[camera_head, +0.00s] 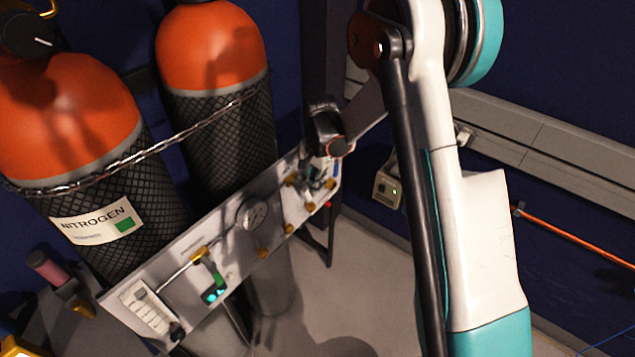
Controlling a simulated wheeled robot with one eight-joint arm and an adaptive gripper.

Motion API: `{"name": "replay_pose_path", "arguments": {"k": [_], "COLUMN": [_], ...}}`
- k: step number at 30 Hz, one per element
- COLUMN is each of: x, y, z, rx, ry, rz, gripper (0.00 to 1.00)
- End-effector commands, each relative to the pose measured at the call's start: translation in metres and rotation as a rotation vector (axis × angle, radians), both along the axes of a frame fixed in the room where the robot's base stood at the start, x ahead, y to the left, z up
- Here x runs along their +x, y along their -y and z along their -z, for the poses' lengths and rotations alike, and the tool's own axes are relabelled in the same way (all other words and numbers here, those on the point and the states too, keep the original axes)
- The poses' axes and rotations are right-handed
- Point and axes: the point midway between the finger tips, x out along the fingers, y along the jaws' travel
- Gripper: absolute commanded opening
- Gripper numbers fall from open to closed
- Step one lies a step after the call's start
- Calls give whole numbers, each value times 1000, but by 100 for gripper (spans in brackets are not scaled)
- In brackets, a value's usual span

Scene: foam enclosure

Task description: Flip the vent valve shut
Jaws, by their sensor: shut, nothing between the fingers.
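A grey valve panel (178,285) runs diagonally in front of two gas cylinders. A green-handled valve (216,289) sits on its left half, below a thin metal tube. A cluster of brass fittings and small valves (293,181) sits at its right end. I cannot tell which valve is the vent valve, as no label is readable. My gripper (322,166) is at the right end of the panel, close to this cluster, shut and empty. My dark wrist partly covers that end, and fingertip contact cannot be made out.
Orange-topped cylinders (212,45) stand behind the panel, held by a chain (190,128); the left one reads NITROGEN. A round gauge (252,213) is at mid-panel. A small beige box (386,190) is on the right wall. The grey floor (345,285) before the panel is clear.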

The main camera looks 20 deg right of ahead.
Motion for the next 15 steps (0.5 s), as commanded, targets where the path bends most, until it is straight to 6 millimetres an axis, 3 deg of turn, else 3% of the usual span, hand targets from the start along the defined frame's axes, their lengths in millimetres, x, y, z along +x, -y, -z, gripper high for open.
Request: {"name": "replay_pose_path", "arguments": {"k": [15], "x": [-5], "y": [-8], "z": [11], "rx": [0], "ry": [0], "rz": [0], "gripper": [0]}}
